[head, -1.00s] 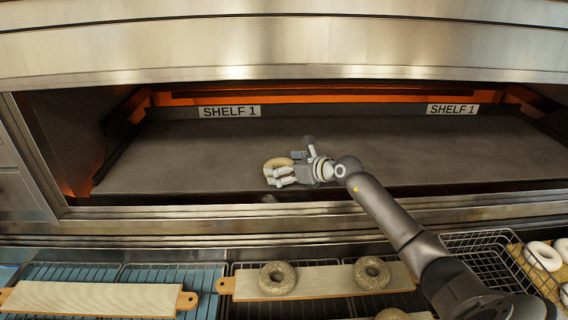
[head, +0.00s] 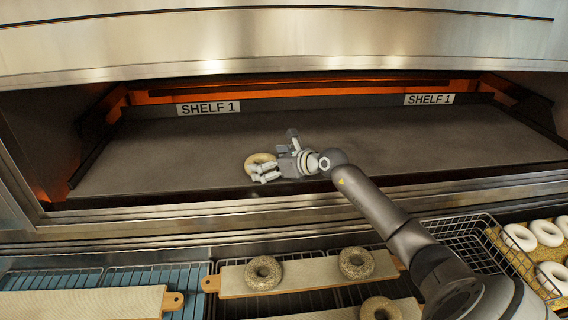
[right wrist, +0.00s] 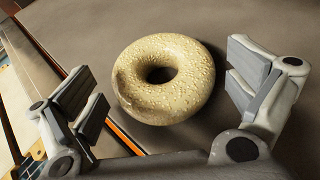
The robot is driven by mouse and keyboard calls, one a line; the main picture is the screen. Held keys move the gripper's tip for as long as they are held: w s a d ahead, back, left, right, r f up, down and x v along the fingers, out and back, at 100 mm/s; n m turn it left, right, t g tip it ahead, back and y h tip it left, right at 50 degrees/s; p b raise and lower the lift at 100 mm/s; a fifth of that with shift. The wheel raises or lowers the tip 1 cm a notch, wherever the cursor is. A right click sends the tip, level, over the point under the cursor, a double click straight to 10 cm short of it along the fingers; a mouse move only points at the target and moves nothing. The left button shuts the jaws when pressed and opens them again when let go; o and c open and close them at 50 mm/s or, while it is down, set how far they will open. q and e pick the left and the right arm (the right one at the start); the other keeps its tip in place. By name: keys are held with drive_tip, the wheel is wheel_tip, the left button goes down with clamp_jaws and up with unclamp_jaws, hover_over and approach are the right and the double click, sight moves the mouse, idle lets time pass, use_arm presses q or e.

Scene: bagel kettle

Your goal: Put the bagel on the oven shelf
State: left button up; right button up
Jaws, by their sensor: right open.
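A pale seeded bagel (head: 257,158) is at the front left-centre of the oven shelf (head: 370,145), near its front edge. In the right wrist view the bagel (right wrist: 165,78) lies flat on the grey shelf surface, as far as I can tell, with its hole visible. My right gripper (head: 266,172) is open, and its fingers partly hide the bagel in the head view. In the right wrist view the fingers (right wrist: 166,92) are spread on either side of the bagel, with gaps between them and it. My left gripper is not in view.
A wooden board (head: 310,284) with seeded bagels (head: 263,273) lies below the oven front. Another board (head: 80,303) is at the left. A wire basket (head: 465,240) and a tray of white rings (head: 520,237) stand at right. The shelf is otherwise clear.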

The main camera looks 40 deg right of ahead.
drive_tip(key=shift+b+v, duration=1.75)
drive_tip(key=shift+v, duration=3.75)
drive_tip(key=shift+f, duration=0.1)
